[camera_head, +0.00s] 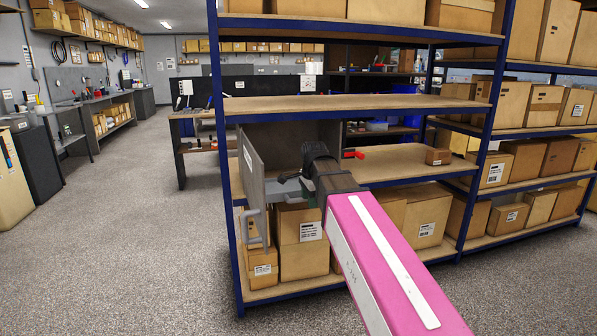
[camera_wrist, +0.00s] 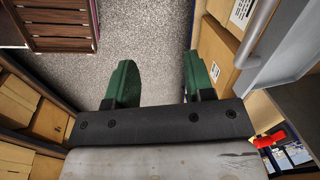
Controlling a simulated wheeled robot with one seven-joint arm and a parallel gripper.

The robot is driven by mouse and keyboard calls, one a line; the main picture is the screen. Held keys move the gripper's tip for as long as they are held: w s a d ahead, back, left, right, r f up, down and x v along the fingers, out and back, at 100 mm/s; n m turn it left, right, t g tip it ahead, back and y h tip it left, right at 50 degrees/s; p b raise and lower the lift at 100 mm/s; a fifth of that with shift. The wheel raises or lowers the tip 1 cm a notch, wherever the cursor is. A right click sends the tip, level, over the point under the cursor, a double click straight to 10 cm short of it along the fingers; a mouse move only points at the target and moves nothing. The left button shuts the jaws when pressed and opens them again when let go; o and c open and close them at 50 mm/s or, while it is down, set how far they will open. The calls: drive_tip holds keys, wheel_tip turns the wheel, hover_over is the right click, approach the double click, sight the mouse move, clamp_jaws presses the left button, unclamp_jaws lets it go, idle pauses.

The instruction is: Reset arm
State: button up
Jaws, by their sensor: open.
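My gripper (camera_wrist: 158,72) shows in the wrist view with its two green fingers wide apart and nothing between them. In the head view my pink arm reaches toward the blue-framed shelf, and the dark wrist is beside a grey cabinet (camera_head: 312,132) on the middle shelf. The fingers are mostly hidden there. The cabinet's grey door (camera_head: 252,165) stands open at the left, with a bar handle (camera_head: 256,225) near its lower end. In the wrist view the handle (camera_wrist: 259,33) is right of the fingers, apart from them.
A red object (camera_head: 354,155) is just right of my wrist, and a small carton (camera_head: 438,156) is farther along that shelf. Cartons (camera_head: 300,230) fill the shelf below. A bare shelf board (camera_head: 350,104) is above. Open floor (camera_head: 130,240) lies to the left.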

drive_tip(key=s+d+f+n, duration=0.4)
drive_tip(key=d+f, duration=0.1)
drive_tip(key=f, duration=0.5)
drive_tip(key=s+d+f+n+g, duration=0.1)
drive_tip(key=s+d+f+n, duration=0.4)
drive_tip(key=f, duration=0.5)
drive_tip(key=s+d+f+n+g, duration=0.1)
drive_tip(key=s+d+f+n, duration=0.3)
drive_tip(key=f, duration=0.6)
drive_tip(key=shift+s+d+n+h, duration=0.3)
drive_tip(key=shift+s+d, duration=0.2)
